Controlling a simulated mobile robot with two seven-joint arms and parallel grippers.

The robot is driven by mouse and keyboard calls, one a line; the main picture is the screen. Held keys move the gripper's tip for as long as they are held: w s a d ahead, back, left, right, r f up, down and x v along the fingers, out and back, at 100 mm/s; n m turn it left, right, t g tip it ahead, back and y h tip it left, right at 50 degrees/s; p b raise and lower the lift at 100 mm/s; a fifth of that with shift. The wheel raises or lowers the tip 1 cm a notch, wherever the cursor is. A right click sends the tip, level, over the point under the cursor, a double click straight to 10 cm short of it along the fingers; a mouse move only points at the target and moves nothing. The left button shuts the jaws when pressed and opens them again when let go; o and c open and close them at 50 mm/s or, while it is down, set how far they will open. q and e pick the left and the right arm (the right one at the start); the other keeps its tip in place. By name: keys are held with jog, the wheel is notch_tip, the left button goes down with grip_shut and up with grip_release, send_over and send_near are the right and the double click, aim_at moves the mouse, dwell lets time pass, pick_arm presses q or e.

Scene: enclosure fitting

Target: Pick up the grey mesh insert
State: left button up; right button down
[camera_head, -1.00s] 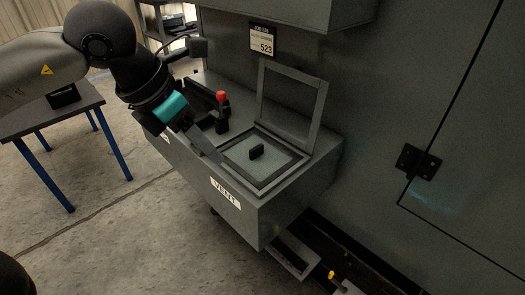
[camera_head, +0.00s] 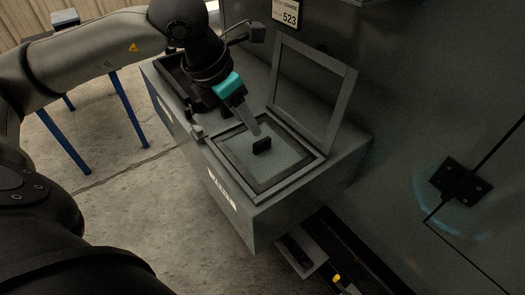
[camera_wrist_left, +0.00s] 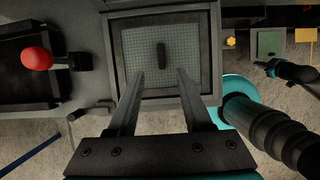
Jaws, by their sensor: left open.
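The grey mesh insert (camera_head: 283,159) lies flat in the square frame on top of the grey box and carries a black upright tab handle (camera_head: 262,146). In the left wrist view the mesh (camera_wrist_left: 185,47) and its handle (camera_wrist_left: 161,55) show ahead of the fingers. My left gripper (camera_head: 255,130) is above the insert, close to the handle in the head view. In the left wrist view its two fingers (camera_wrist_left: 160,80) are apart with nothing between them, and the handle lies beyond their tips, roughly centred.
A hinged open frame (camera_head: 313,88) stands upright behind the insert. A red-knobbed lever (camera_wrist_left: 36,58) and a dark tray (camera_wrist_left: 25,90) lie left of the insert in the wrist view. The box (camera_head: 262,220) has a labelled front edge. A blue-legged table (camera_head: 130,108) stands at left.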

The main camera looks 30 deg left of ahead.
aim_at(261, 141)
pick_arm(q)
jog(key=shift+b+x, duration=0.5)
jog(key=shift+x, duration=1.5)
jog(key=b+x, duration=0.1)
jog(key=x, duration=0.1)
jog(key=shift+w+d+f, duration=0.1)
jog(key=shift+d+f, duration=0.1)
jog(key=shift+f, duration=0.2)
jog(key=shift+w+d+f, duration=0.1)
jog(key=shift+w+f, duration=0.2)
jog(key=shift+f, duration=0.3)
pick_arm(e)
jog(key=shift+w+a+r, duration=0.3)
jog(key=shift+w+r, duration=0.15)
jog(key=shift+r, duration=0.35)
jog(key=shift+w+a+r, duration=0.3)
jog(key=shift+w+r, duration=0.1)
jog(key=shift+r, duration=0.45)
jog(key=shift+w+a+r, duration=0.3)
jog(key=shift+w+r, duration=0.15)
jog(key=shift+r, duration=0.35)
pick_arm(q)
jog(key=shift+c, duration=0.3)
grip_shut()
